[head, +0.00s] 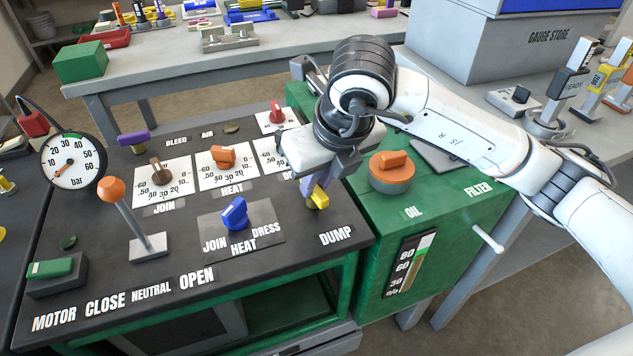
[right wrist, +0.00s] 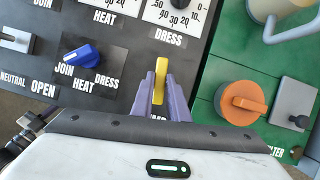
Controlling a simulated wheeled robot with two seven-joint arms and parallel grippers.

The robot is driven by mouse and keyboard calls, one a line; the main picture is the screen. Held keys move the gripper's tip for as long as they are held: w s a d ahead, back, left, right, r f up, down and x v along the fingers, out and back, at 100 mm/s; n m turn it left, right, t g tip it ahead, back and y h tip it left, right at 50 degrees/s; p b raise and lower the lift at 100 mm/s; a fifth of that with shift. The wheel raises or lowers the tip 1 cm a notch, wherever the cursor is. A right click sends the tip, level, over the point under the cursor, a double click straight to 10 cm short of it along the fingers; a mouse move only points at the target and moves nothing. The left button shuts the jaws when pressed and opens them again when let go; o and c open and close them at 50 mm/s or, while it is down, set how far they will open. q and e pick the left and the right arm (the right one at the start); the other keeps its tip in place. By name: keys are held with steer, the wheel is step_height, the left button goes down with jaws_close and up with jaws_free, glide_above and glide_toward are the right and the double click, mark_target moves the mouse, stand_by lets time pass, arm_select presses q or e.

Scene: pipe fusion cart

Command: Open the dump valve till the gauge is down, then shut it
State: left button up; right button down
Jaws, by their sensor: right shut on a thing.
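The dump valve's yellow handle (head: 318,200) stands at the right of the black panel, above the DUMP label. My right gripper (head: 317,188) reaches down from above and is shut on this handle. In the right wrist view the yellow handle (right wrist: 160,80) sits between the purple fingers, its far end sticking out. The valve's base is hidden by the gripper. The round white pressure gauge (head: 73,163) stands at the panel's left. Its small orange needle points to the lower left, toward the low end of the scale. My left gripper is not in view.
An orange-knobbed lever (head: 112,190) stands upright on the panel. A blue selector knob (head: 235,213) and several dial knobs lie left of my gripper. An orange OIL cap (head: 391,170) on the green tank is close on the right. A white rod (head: 487,239) sticks out from the tank.

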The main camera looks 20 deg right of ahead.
steer(key=shift+r+m, duration=0.1)
steer(key=shift+m, duration=0.3)
steer(key=c, duration=1.7)
jaws_free()
steer(key=shift+p+v, duration=0.45)
steer(key=shift+v, duration=4.65)
steer(key=shift+a, duration=0.1)
